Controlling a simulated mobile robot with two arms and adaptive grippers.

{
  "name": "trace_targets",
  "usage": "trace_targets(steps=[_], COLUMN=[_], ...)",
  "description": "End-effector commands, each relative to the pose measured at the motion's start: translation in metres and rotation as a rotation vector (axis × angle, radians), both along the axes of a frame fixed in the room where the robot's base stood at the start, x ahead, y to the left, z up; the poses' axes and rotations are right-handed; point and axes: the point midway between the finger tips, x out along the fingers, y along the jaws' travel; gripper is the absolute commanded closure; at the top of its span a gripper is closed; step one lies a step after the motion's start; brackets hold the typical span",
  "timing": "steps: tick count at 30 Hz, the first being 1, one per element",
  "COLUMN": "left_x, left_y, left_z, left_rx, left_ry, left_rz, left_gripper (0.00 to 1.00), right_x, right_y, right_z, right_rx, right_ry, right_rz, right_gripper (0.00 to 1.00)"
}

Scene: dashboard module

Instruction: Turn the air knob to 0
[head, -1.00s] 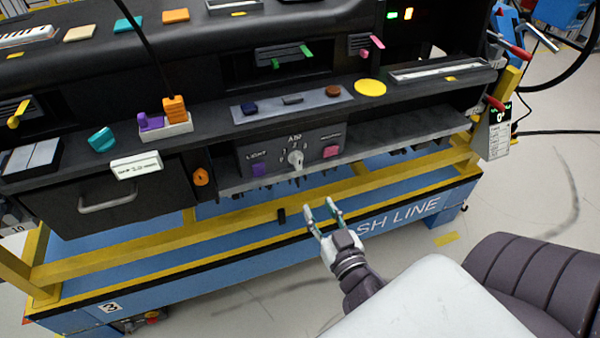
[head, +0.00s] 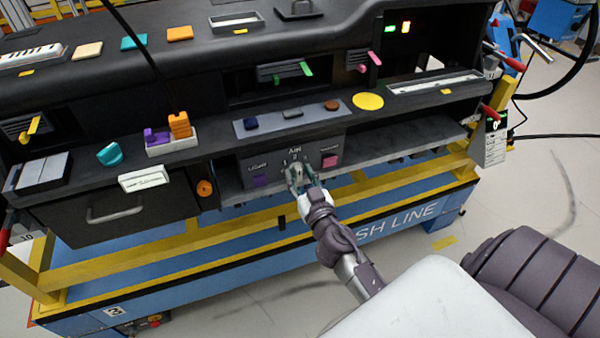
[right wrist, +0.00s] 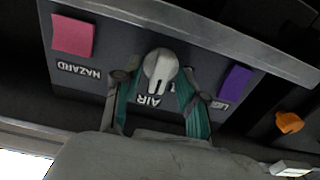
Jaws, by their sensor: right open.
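My right gripper (head: 302,180) is at the panel in front of the knob. In the right wrist view its teal-padded fingers (right wrist: 157,96) are apart, one on each side of the knob, with gaps visible. I cannot tell whether the tips touch the panel. My left gripper is not in view.
A pink HAZARD button (head: 329,161) and a purple LIGHT button (head: 261,181) flank the knob. An orange knob (head: 205,188) sits further left. The dashboard ledge (head: 405,105) overhangs the panel. A yellow frame rail (head: 250,215) runs below.

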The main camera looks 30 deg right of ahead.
Motion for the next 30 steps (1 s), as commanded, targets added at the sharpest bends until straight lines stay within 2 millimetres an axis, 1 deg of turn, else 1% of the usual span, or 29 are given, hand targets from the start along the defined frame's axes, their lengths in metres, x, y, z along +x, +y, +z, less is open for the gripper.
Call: trace_targets(steps=[8,9,16,17,25,30], left_x=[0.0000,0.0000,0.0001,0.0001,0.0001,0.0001], left_y=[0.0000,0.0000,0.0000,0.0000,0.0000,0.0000], left_z=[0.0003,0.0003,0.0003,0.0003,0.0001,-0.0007], left_rx=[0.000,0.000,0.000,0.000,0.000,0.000], left_ry=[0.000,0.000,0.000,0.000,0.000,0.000], left_rz=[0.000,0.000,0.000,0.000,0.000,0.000], left_gripper=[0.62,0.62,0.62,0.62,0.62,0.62], right_x=[0.0023,0.0022,0.0022,0.0022,0.0023,0.0024], right_y=[-0.0006,-0.0005,-0.0006,-0.0006,-0.0007,-0.0007], right_z=[0.0001,0.0001,0.0002,0.0002,0.0005,0.0005], right_rx=[0.000,0.000,0.000,0.000,-0.007,-0.050], right_ry=[0.000,0.000,-0.001,-0.001,0.001,0.010], right_rz=[0.000,0.000,0.000,0.000,-0.001,-0.001], right_gripper=[0.58,0.60,0.98,1.00,1.00,1.00])
